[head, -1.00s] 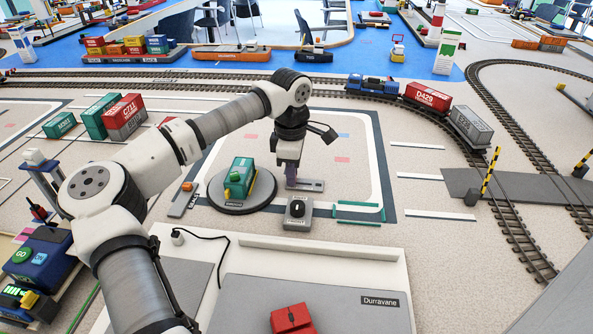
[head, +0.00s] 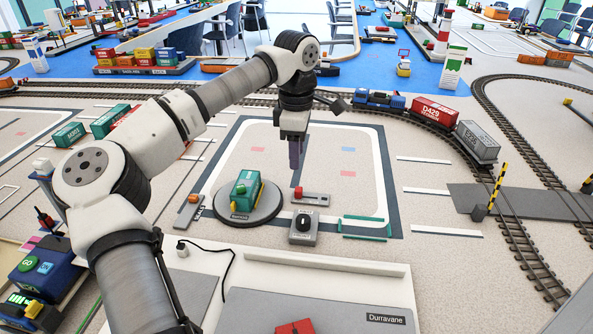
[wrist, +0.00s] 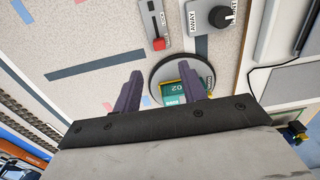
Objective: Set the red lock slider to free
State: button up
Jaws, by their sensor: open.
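The lock slider is a small grey plate (head: 314,199) with a dark slot and a red knob (head: 298,192), on the floor mat behind a dial box. The knob sits at the plate's left end in the head view. In the wrist view the slider (wrist: 152,17) is at the top, its red knob (wrist: 160,43) at the lower end of the slot. Its lettering is too small to read. My gripper (head: 295,166) is above the slider, pointing down and apart from the knob. In the wrist view its fingers (wrist: 163,88) are spread with nothing held.
A grey box with a black dial (head: 303,226) stands just in front of the slider. A round turntable (head: 262,214) with a green container is to its left. Another plate with an orange-red knob (head: 193,198) lies further left. Green corner brackets (head: 364,228) are to the right.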

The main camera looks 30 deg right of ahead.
jog(key=shift+r, duration=2.1)
